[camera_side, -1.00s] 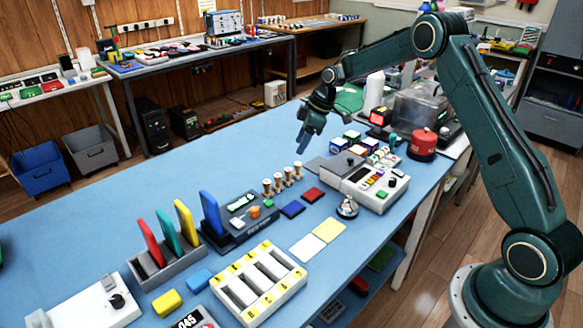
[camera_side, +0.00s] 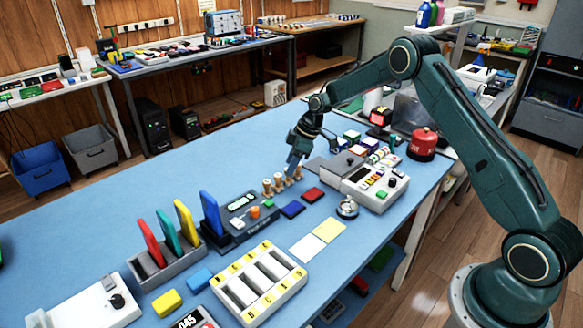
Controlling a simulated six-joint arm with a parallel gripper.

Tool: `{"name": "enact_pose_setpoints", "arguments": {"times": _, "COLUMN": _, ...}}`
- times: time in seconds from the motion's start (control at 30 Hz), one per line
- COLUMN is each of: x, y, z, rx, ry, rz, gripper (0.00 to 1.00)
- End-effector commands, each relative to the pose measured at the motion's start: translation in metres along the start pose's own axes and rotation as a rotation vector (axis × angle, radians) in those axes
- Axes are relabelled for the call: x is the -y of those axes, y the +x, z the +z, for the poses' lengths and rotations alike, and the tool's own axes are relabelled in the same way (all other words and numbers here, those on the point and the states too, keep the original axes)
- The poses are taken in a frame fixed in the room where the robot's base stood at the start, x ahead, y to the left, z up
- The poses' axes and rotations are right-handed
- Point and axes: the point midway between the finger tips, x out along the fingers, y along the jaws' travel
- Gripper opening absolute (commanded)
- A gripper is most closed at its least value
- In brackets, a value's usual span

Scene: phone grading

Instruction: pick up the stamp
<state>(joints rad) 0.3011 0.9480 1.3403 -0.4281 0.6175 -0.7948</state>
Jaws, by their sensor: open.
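I cannot tell whether the fingers touch a stamp or stand around one.
A blue pad (camera_side: 293,209) and a red pad (camera_side: 313,194) lie just in front of the stamps. A dark tester (camera_side: 238,222) stands to the left, a control box (camera_side: 376,187) to the right. The blue bench (camera_side: 150,205) is clear at the back left.

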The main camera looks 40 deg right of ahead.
Motion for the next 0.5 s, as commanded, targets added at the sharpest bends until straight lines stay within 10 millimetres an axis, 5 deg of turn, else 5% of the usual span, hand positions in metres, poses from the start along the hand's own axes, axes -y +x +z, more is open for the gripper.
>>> {"name": "enact_pose_setpoints", "arguments": {"times": 0.23, "x": 0.001, "y": 0.026, "z": 0.000, "rx": 0.000, "ry": 0.000, "rz": 0.000, "gripper": 0.47}}
{"name": "enact_pose_setpoints", "arguments": {"times": 0.5, "x": 0.001, "y": 0.030, "z": 0.000, "rx": 0.000, "ry": 0.000, "rz": 0.000, "gripper": 0.47}}
